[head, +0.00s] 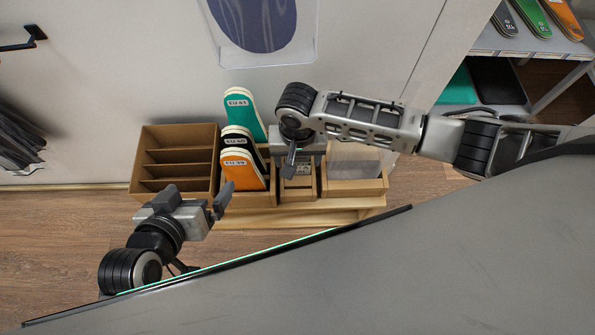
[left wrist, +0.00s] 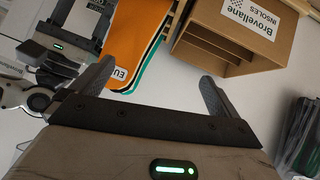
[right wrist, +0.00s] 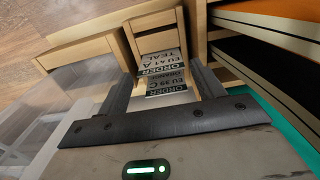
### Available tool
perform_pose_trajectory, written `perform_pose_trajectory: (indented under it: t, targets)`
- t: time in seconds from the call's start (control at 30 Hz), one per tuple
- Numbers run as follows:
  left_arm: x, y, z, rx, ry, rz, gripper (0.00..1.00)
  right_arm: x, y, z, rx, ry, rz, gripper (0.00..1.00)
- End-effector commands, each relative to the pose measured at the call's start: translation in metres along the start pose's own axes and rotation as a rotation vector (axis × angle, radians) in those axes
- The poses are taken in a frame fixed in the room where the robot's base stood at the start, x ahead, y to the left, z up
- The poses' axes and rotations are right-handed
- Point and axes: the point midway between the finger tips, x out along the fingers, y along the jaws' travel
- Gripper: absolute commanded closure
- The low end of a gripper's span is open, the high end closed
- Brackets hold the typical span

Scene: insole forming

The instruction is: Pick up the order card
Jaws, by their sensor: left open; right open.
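Printed order cards (right wrist: 165,80) lie in a small wooden compartment in the right wrist view. One reads "ORDER", "EU 39 C"; behind it another reads "EU 41 A TEAL". In the head view the card compartment (head: 299,184) is partly covered by my right gripper (head: 291,163). My right gripper (right wrist: 160,72) is open, its fingers to either side of the cards in its wrist view; I cannot tell whether they touch. My left gripper (head: 198,194) is open and empty, in front of the brown divided box (head: 140,180), and also shows in its wrist view (left wrist: 157,74).
Upright insoles (head: 242,172), orange, black and teal, stand in a wooden holder left of the card compartment. A clear-fronted wooden bin (head: 352,188) stands to its right. A shelf (head: 545,45) with more insoles is at upper right. Floor (head: 60,225) at left is free.

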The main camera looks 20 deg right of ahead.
Motion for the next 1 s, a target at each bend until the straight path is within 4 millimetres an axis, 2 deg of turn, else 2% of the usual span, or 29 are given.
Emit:
perform_pose_trajectory:
  t: [0.03, 0.1, 0.33, 0.37, 0.5, 0.53, 0.83, 1.0]
  targets:
    - [0.005, -0.001, 0.003, 0.003, 0.007, 0.004, 0.0, 0.013, 0.0, 0.0, 0.0, 0.0, 0.001, 0.33]
    - [0.005, 0.001, 0.0, 0.006, 0.024, 0.008, 0.0, 0.02, 0.0, 0.0, -0.001, 0.0, 0.001, 0.33]
    - [0.003, 0.002, -0.003, 0.006, 0.034, 0.011, 0.0, 0.021, 0.0, 0.0, -0.001, 0.001, -0.002, 0.33]
    - [0.003, 0.002, -0.003, 0.006, 0.034, 0.011, 0.0, 0.021, 0.0, 0.0, -0.001, 0.001, -0.002, 0.35]
    - [0.003, 0.002, -0.003, 0.006, 0.034, 0.011, 0.0, 0.021, 0.0, 0.0, -0.001, 0.001, -0.001, 0.74]
    - [0.003, 0.002, -0.003, 0.006, 0.034, 0.011, 0.0, 0.021, 0.0, 0.0, -0.001, 0.001, -0.001, 0.76]
    - [0.002, 0.002, -0.005, 0.006, 0.034, 0.01, 0.0, 0.019, 0.0, 0.0, -0.001, 0.001, -0.002, 0.76]
    - [-0.007, 0.003, -0.014, 0.011, 0.04, 0.002, 0.0, 0.009, 0.0, 0.0, -0.001, 0.0, -0.002, 0.76]
